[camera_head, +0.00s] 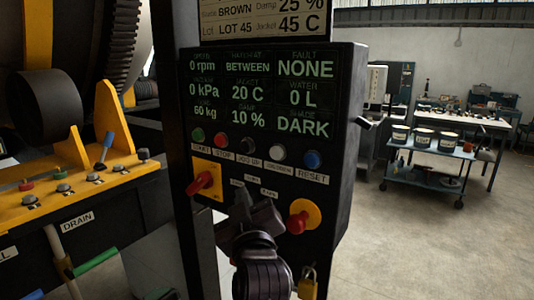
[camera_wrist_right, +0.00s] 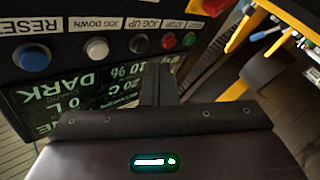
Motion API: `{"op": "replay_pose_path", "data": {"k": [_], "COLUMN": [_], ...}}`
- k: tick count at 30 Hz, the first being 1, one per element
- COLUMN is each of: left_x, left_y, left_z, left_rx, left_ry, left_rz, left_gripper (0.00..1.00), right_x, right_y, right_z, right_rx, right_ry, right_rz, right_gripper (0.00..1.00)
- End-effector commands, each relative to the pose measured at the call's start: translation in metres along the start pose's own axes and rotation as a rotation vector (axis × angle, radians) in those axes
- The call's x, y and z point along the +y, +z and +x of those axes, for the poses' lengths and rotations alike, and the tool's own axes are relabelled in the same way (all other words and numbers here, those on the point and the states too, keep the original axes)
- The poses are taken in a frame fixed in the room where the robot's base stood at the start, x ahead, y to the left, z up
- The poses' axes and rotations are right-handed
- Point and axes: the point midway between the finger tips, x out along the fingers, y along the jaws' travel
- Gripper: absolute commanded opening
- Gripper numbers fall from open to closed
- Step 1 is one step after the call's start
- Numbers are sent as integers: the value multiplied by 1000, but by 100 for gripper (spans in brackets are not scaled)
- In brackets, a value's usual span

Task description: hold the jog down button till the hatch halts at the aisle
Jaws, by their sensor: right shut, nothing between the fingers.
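The jog down button (camera_head: 279,152) is a white button on the dark control panel, between the black jog up button (camera_head: 249,145) and the blue reset button (camera_head: 312,159). My right gripper (camera_head: 243,194) is shut and empty in front of the panel, below the button row and left of the jog down button. In the right wrist view, which shows the panel upside down, the jog down button (camera_wrist_right: 97,48) is left of the gripper fingers (camera_wrist_right: 158,70), and they look apart from it. The panel's hatch readout (camera_head: 248,67) says BETWEEN. My left gripper is not in view.
A red emergency stop (camera_head: 303,215) on yellow and a red rotary switch (camera_head: 205,182) flank the gripper. A brass padlock (camera_head: 307,283) hangs below. Yellow machinery (camera_head: 100,185) stands left; a blue cart (camera_head: 425,172) stands right, with open floor before it. Fault reads NONE.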

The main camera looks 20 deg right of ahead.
Motion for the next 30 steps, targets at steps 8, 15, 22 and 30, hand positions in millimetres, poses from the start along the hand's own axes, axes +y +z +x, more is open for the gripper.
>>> {"op": "replay_pose_path", "data": {"k": [8, 15, 22, 30], "left_x": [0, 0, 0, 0], "left_y": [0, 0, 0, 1], "left_z": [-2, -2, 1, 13], "left_rx": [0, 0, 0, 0], "left_ry": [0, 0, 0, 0], "left_rz": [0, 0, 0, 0], "left_gripper": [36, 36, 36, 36], "right_x": [27, 28, 30, 50], "right_y": [-43, -44, -41, -27], "right_z": [-8, -8, -5, 17], "right_rx": [97, 99, 100, 99], "right_ry": [86, 90, 91, 94], "right_rz": [-15, -15, -18, -21], "right_gripper": [0, 0, 0, 0]}}
